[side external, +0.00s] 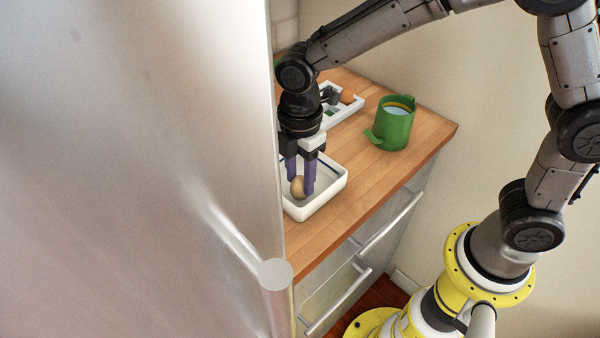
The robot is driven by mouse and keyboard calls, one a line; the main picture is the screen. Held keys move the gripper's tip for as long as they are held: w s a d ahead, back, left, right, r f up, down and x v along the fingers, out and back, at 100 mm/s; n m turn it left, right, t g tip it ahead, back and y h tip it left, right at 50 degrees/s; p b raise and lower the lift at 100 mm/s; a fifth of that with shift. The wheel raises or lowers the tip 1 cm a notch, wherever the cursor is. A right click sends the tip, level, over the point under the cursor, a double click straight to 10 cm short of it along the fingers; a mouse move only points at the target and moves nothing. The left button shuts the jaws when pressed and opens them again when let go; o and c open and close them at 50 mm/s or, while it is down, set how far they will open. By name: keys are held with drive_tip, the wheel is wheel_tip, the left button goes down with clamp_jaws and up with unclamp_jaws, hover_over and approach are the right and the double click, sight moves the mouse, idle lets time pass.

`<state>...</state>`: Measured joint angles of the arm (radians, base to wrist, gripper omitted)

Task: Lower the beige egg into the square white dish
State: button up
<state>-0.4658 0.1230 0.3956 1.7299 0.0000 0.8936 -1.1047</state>
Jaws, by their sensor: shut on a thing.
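The beige egg (297,187) is between the purple fingers of my gripper (300,186), which is shut on it and points down. The square white dish (322,202) sits on the wooden counter, with its left part hidden behind the steel front. The egg and fingertips show over the inside of the dish, within its rim. I cannot tell whether the egg touches the dish floor.
A large steel front (150,170) fills the left and hides part of the counter (412,160). A green two-handled pot (395,128) stands to the right. Behind my gripper, a white tray (347,112) holds an orange-brown round thing (347,96) and other items.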

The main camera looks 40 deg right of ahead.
sight(300, 177)
drive_tip(key=shift+f, duration=0.4)
idle(0.3)
drive_tip(key=o, duration=0.9)
drive_tip(key=shift+c, duration=0.2)
drive_tip(key=shift+r, duration=0.1)
wheel_tip(300, 177, up, 13)
drive_tip(key=s+d+r+m+t, duration=0.2)
drive_tip(key=d+r, duration=0.4)
drive_tip(key=s+d+f+m+t, duration=0.1)
drive_tip(key=s+d+m+t, duration=0.2)
drive_tip(key=s+d+m, duration=0.85)
drive_tip(key=s+f+m, duration=0.4)
drive_tip(key=f, duration=0.1)
drive_tip(key=shift+s+a+t, duration=0.15)
drive_tip(key=shift+t, duration=0.15)
